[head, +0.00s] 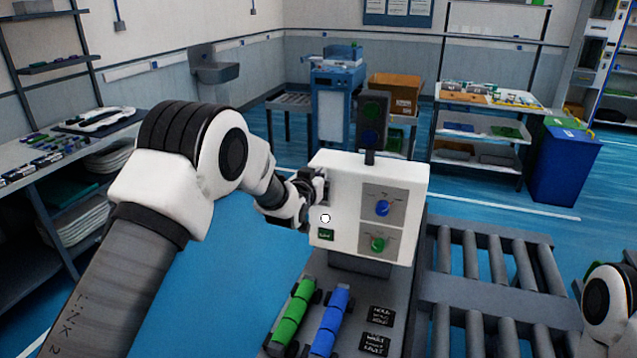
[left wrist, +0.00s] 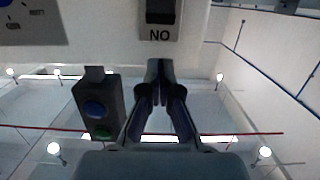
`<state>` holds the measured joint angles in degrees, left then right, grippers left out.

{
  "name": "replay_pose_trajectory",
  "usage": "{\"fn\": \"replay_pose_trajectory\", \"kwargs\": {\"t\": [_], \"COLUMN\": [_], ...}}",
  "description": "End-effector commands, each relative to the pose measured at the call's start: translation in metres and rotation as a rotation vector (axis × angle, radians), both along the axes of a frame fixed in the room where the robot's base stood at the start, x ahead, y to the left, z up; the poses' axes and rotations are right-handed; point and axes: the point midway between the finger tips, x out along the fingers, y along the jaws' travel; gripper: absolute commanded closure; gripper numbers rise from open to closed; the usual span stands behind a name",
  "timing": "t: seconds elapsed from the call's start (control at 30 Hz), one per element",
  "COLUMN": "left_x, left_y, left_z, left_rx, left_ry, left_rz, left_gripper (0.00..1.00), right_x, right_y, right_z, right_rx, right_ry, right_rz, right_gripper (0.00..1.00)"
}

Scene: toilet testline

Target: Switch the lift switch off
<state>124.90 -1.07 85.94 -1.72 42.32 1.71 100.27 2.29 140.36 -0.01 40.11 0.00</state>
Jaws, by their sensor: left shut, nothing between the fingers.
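A white control box (head: 345,215) stands on a grey stand in the middle of the head view. A dark switch is at its upper left, mostly hidden by my gripper in the head view. In the left wrist view the dark switch (left wrist: 161,12) shows at the top edge, with letters reading "NO" beside it. My left gripper (head: 318,186) is shut and empty, its fingertips close to the switch. In the left wrist view the closed fingertips (left wrist: 159,68) point at the box just below the letters; I cannot tell whether they touch it.
The box also carries a blue knob (head: 382,208), a green knob (head: 378,244) and a white button (head: 325,218). A dark signal light (head: 371,122) stands behind it. Green (head: 294,314) and blue (head: 331,322) cylinders lie in front. A roller conveyor (head: 490,260) is on the right.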

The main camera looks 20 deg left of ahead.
Motion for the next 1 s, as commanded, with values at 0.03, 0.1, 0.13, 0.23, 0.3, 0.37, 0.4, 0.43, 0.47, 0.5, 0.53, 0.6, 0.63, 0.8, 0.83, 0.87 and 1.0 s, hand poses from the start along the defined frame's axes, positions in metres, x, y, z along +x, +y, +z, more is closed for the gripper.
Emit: {"fn": "replay_pose_trajectory", "kwargs": {"t": [0.03, 0.1, 0.13, 0.23, 0.3, 0.37, 0.4, 0.43, 0.47, 0.5, 0.53, 0.6, 0.63, 0.8, 0.83, 0.87, 1.0], "left_x": [0.01, 0.005, 0.002, -0.004, -0.007, -0.008, -0.008, -0.009, -0.008, -0.008, -0.008, -0.008, -0.008, -0.008, -0.008, -0.008, -0.008], "left_y": [-0.001, 0.0, 0.0, 0.0, 0.0, 0.0, 0.0, 0.0, 0.0, 0.0, 0.0, 0.0, 0.0, 0.0, 0.0, 0.0, 0.0], "left_z": [0.002, -0.01, -0.015, -0.027, -0.033, -0.036, -0.037, -0.037, -0.038, -0.038, -0.038, -0.037, -0.037, -0.04, -0.04, -0.041, -0.042], "left_rx": [0.0, 0.0, 0.0, 0.0, 0.0, 0.0, 0.0, 0.0, 0.0, 0.0, 0.0, 0.0, 0.0, 0.0, 0.0, -0.001, -0.002], "left_ry": [0.0, 0.006, 0.006, 0.004, 0.002, 0.002, 0.001, 0.0, 0.0, 0.0, 0.0, 0.0, 0.0, -0.009, -0.013, -0.018, -0.048], "left_rz": [0.0, 0.0, 0.0, 0.0, 0.0, 0.0, 0.0, 0.0, 0.0, 0.0, 0.0, 0.0, 0.0, 0.0, 0.0, 0.0, 0.0], "left_gripper": [1.0, 1.0, 1.0, 1.0, 1.0, 1.0, 1.0, 1.0, 1.0, 1.0, 1.0, 1.0, 1.0, 1.0, 1.0, 1.0, 1.0], "right_x": [0.0, 0.0, 0.0, 0.0, 0.0, 0.0, 0.0, 0.0, 0.0, 0.0, 0.0, 0.0, 0.0, 0.0, 0.0, 0.0, 0.0], "right_y": [0.0, 0.0, 0.0, 0.0, 0.0, 0.0, 0.0, 0.0, 0.0, 0.0, 0.0, 0.0, 0.0, 0.0, 0.0, 0.0, 0.0], "right_z": [0.009, 0.016, 0.019, 0.024, 0.025, 0.025, 0.025, 0.025, 0.025, 0.024, 0.024, 0.024, 0.024, 0.019, 0.017, 0.014, 0.005], "right_rx": [0.0, 0.0, 0.0, 0.0, 0.0, 0.0, 0.0, 0.0, 0.0, 0.0, 0.0, 0.0, 0.0, 0.0, 0.0, 0.0, 0.0], "right_ry": [0.0, 0.0, 0.0, 0.0, 0.0, 0.0, 0.0, 0.0, 0.0, 0.001, 0.0, 0.0, 0.0, 0.0, 0.0, 0.0, 0.001], "right_rz": [0.0, 0.0, 0.0, 0.0, 0.0, 0.0, 0.0, 0.0, 0.0, 0.0, 0.0, 0.0, 0.0, 0.0, 0.0, 0.0, 0.0], "right_gripper": [1.0, 1.0, 1.0, 1.0, 1.0, 1.0, 1.0, 1.0, 1.0, 1.0, 1.0, 1.0, 1.0, 1.0, 1.0, 1.0, 1.0]}}
